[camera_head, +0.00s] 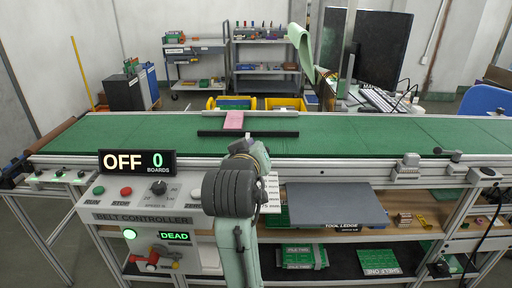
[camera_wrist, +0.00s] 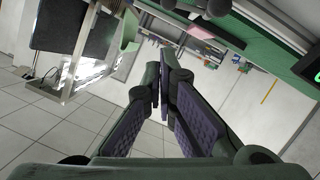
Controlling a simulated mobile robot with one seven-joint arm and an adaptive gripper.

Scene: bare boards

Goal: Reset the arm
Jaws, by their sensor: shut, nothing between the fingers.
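My arm (camera_head: 236,205) rises in front of the belt controller in the head view, bent, with its thick dark joint at the front. The arm's far end lies in front of the conveyor's near edge, and my gripper cannot be made out there. In the wrist view my gripper (camera_wrist: 166,78) shows its two dark fingers with purple pads, tips together and nothing held between them. The wrist view is tilted, with tiled floor beyond the fingers and the green belt at upper right.
A green conveyor belt (camera_head: 370,135) spans the head view, with a pink card (camera_head: 233,121) near a black bar (camera_head: 247,134). The belt controller (camera_head: 140,215) reads OFF, 0 boards, DEAD. A grey tool ledge (camera_head: 330,203) lies right of my arm. Yellow bins (camera_head: 286,104) stand behind the belt.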

